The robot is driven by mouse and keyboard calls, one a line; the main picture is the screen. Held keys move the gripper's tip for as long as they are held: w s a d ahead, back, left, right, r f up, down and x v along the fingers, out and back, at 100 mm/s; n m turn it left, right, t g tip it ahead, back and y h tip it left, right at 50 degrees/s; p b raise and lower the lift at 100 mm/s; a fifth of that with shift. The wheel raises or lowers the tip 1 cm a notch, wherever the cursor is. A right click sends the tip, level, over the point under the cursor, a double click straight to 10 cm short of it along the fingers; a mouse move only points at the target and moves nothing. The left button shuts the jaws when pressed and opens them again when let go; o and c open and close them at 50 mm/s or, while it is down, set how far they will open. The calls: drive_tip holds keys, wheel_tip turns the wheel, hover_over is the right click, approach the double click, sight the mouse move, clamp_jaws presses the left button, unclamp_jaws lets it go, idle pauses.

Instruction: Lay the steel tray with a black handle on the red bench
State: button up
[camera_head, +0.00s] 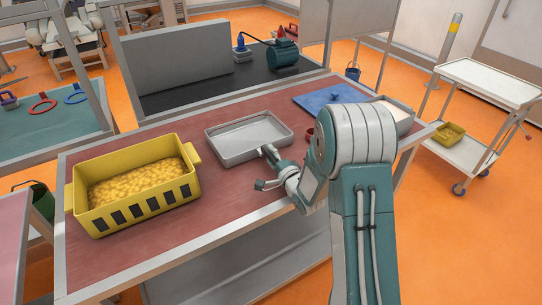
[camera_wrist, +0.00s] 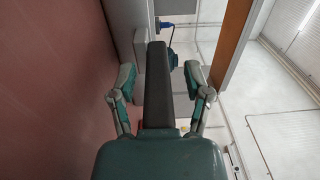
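A steel tray (camera_head: 248,135) lies level at the middle of the red bench (camera_head: 215,200); it looks to be resting on the top. I cannot make out its black handle in the head view. My gripper (camera_head: 264,168) is low over the bench at the tray's front right side, with its fingers spread. In the wrist view my gripper (camera_wrist: 160,82) has its fingers apart on either side of a dark bar (camera_wrist: 159,95), with gaps to both. The bar may be the tray's handle; I cannot tell for sure.
A yellow bin (camera_head: 135,185) of yellow pieces stands left of the tray. A blue plate (camera_head: 330,97) and a white container (camera_head: 397,110) are at the bench's right. A dark bench (camera_head: 200,93) with a teal motor (camera_head: 284,55) is behind. A white trolley (camera_head: 490,82) stands right.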

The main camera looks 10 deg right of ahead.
drive_tip(key=shift+s+f, duration=0.1)
drive_tip(key=shift+f, duration=0.05)
drive_tip(key=shift+s+d, duration=0.1)
drive_tip(key=shift+s, duration=0.2)
drive_tip(key=v, duration=1.1)
drive_tip(key=shift+w+r+n, duration=0.2)
drive_tip(key=shift+r+n, duration=0.2)
drive_tip(key=shift+r, duration=0.05)
drive_tip(key=s+d+r+n+g+h, duration=0.1)
drive_tip(key=s+r+n+g+h, duration=0.5)
drive_tip(key=r, duration=0.4)
drive_tip(key=s+a+r+n+g, duration=0.2)
drive_tip(key=s+n+g, duration=0.1)
drive_tip(key=s, duration=0.7)
drive_tip(key=s+a+r+n+g, duration=0.2)
drive_tip(key=s+r+n, duration=0.1)
drive_tip(key=s, duration=0.6)
drive_tip(key=shift+s+a+n+g, duration=0.35)
drive_tip(key=shift+s+n+g, duration=0.05)
drive_tip(key=shift+n, duration=0.4)
